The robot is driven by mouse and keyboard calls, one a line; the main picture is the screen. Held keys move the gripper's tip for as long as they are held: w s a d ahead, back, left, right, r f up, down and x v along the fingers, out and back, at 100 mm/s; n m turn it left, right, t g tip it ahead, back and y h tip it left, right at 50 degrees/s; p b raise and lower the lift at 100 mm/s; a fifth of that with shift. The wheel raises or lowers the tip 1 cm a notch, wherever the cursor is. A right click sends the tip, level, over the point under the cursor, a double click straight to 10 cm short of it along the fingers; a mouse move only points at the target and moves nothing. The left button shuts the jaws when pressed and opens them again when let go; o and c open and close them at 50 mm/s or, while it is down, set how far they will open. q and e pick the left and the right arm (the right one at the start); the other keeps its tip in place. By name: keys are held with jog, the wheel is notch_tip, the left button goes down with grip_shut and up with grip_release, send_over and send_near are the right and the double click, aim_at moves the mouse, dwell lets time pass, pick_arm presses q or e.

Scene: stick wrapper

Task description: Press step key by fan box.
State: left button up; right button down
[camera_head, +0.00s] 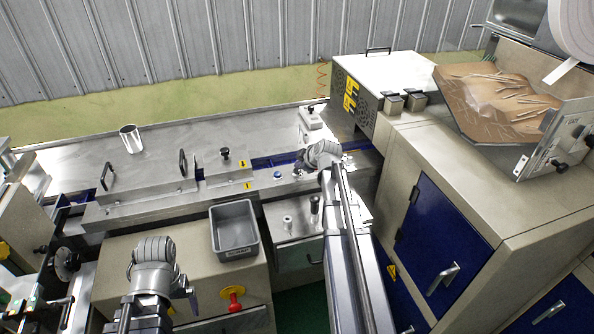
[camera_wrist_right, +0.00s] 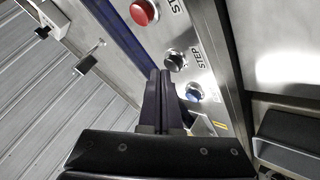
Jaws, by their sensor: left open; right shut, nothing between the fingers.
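The step key is a dark round button (camera_wrist_right: 176,60) with the word STEP beside it on a metal panel in the right wrist view. It sits between a red button (camera_wrist_right: 145,12) and a blue button (camera_wrist_right: 194,93). My right gripper (camera_wrist_right: 160,74) is shut and empty, its tips close beside the step key; contact cannot be told. In the head view my right gripper (camera_head: 299,168) is over the panel strip, largely covering the keys. The fan box (camera_head: 354,92) has round grilles and yellow labels and stands just behind. My left gripper (camera_head: 160,300) is open at the lower left.
A grey bin (camera_head: 234,230) and a red knob (camera_head: 232,294) are at the front. A metal cup (camera_head: 130,138) stands on the back bench. A cabinet with blue doors (camera_head: 440,240) rises at right. A black-handled part (camera_wrist_right: 88,62) shows in the wrist view.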

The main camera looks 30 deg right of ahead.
aim_at(299, 173)
jog(key=shift+f+b, duration=0.5)
dwell(0.4)
jog(key=shift+r, duration=0.15)
jog(key=shift+r+p, duration=0.8)
jog(key=shift+p, duration=0.1)
notch_tip(299, 173, up, 5)
jog(key=p, duration=0.5)
dwell(0.7)
